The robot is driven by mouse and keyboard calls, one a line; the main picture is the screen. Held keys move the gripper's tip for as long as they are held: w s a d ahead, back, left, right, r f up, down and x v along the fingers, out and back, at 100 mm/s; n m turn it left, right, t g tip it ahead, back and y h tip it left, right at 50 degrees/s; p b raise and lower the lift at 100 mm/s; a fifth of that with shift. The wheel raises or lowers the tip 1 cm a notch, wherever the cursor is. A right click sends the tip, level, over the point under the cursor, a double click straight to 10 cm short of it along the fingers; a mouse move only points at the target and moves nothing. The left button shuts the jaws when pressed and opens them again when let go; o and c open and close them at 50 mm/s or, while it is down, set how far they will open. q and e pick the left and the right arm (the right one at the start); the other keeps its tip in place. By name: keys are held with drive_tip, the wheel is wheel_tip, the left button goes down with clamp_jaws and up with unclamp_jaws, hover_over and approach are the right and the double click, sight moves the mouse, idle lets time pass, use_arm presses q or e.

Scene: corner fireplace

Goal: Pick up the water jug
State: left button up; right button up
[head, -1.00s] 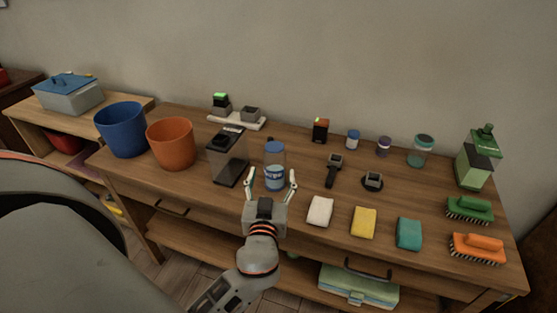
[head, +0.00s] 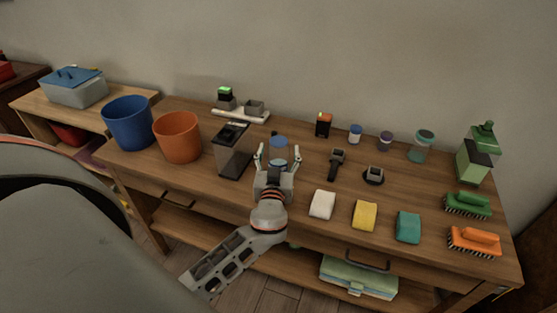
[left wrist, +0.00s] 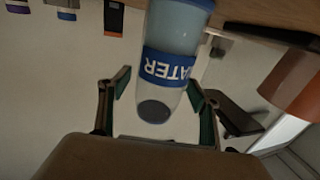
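The water jug (head: 279,145) is a clear bottle with a blue lid, standing on the wooden workbench. The left wrist view shows the jug (left wrist: 168,68) with a blue label lettered in white. My left gripper (head: 277,157) is open in front of the jug, one finger to each side of it. In the left wrist view its fingers (left wrist: 160,88) are spread wider than the jug, with gaps visible. The gripper hides the jug's lower part in the head view. My right gripper is not in view.
White (head: 322,204), yellow (head: 365,215) and teal (head: 408,227) sponges lie right along the front. A black-handled tool (head: 336,163) lies right of the jug.

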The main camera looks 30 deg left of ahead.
use_arm(q)
drive_tip(key=c, duration=1.2)
drive_tip(key=shift+o, duration=0.2)
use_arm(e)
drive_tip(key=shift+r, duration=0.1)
use_arm(q)
drive_tip(key=shift+r, duration=0.15)
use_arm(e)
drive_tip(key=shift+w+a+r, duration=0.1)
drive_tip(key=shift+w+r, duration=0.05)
